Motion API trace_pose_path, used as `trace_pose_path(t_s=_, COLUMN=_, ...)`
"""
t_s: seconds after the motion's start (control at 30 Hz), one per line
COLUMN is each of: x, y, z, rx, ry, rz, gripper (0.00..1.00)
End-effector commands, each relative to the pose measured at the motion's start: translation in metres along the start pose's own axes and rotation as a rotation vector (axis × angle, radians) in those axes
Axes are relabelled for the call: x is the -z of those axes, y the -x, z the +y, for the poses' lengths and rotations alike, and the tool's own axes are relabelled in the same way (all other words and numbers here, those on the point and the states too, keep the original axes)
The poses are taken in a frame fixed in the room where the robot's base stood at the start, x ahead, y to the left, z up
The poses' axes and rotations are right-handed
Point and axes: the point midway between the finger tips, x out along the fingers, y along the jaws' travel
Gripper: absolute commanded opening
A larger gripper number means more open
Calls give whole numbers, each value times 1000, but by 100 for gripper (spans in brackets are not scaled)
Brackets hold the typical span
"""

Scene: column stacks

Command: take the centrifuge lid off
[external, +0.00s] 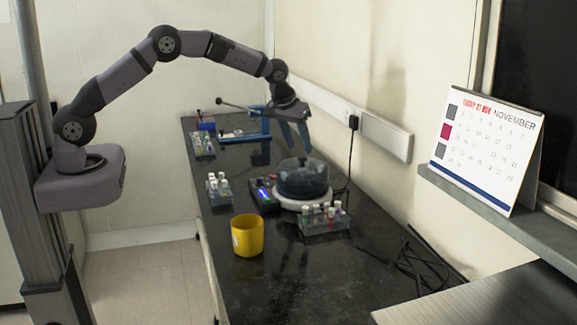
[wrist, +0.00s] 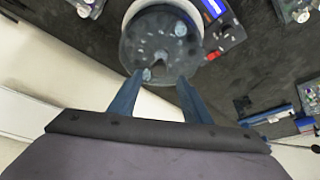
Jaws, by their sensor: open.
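The centrifuge (external: 301,196) stands on the black bench, with its dark see-through lid (external: 303,180) on top and a knob (external: 302,161) at the lid's middle. The lid also shows from above in the wrist view (wrist: 160,42), near the top of the picture. My gripper (external: 297,146) has blue fingers that point down, above the lid and apart from it. In the wrist view its fingertips (wrist: 163,78) are spread, with nothing held between them. The rotor under the lid is only dimly visible.
A control box (external: 263,194) adjoins the centrifuge. Tube racks stand in front (external: 325,219), at left (external: 219,189) and farther back (external: 203,145). A black cable (external: 349,160) hangs by the wall behind the lid.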

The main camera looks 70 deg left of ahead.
Motion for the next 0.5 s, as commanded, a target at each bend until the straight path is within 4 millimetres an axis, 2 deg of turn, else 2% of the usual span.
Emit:
trace_pose_path(t_s=0.3, x=-3, y=-34, z=1, rx=1, ry=0, rz=-2, gripper=44)
trace_pose_path(t_s=0.5, x=-4, y=-45, z=1, rx=0, ry=0, rz=0, gripper=44)
